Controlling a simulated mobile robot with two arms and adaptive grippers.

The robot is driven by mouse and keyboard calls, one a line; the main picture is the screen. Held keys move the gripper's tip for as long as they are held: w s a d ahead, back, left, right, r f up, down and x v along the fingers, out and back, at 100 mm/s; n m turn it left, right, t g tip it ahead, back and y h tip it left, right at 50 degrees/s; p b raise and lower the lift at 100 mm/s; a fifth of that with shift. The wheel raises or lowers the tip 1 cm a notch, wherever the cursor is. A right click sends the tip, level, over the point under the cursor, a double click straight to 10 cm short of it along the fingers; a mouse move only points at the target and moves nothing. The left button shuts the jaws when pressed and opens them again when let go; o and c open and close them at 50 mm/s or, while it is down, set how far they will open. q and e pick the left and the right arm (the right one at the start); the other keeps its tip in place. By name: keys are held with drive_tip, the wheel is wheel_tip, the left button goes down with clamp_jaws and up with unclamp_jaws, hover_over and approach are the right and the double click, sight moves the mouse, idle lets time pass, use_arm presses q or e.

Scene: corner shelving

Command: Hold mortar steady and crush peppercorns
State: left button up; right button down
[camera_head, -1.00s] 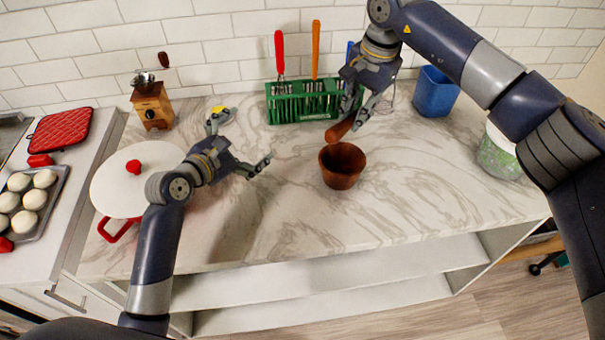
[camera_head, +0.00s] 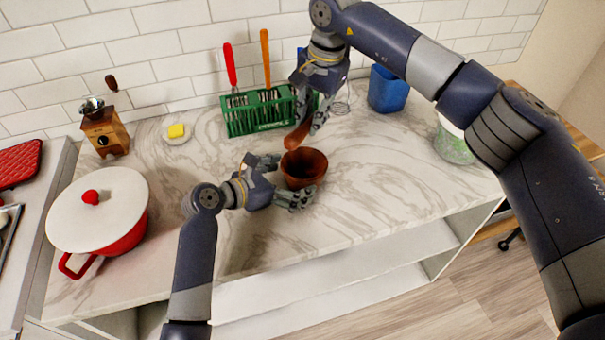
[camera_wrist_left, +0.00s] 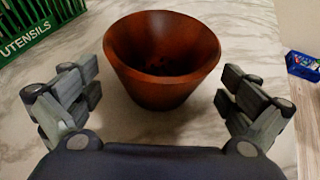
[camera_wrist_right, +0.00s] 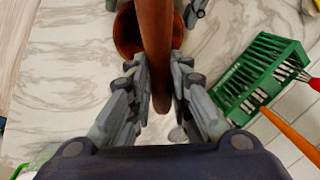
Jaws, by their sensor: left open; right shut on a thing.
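The brown wooden mortar (camera_head: 304,168) stands upright on the marble counter. In the left wrist view the mortar (camera_wrist_left: 160,75) is centred ahead between the fingers, with dark bits at its bottom that look like peppercorns. My left gripper (camera_head: 280,180) is open, with its fingers on either side of the mortar; a gap shows on both sides in the left wrist view. My right gripper (camera_head: 309,118) is shut on the brown wooden pestle (camera_head: 297,136), holding it tilted above the mortar's back rim. In the right wrist view the pestle (camera_wrist_right: 156,45) covers part of the mortar.
A green utensil rack (camera_head: 250,117) stands close behind the mortar. A blue container (camera_head: 388,90) is at the back right. The front right counter is clear.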

sight(312, 173)
use_arm(q)
drive_tip(key=shift+x, duration=2.15)
drive_tip(key=c, duration=1.2)
drive_tip(key=o, duration=1.2)
drive_tip(key=c, duration=1)
drive_tip(key=shift+c, duration=0.2)
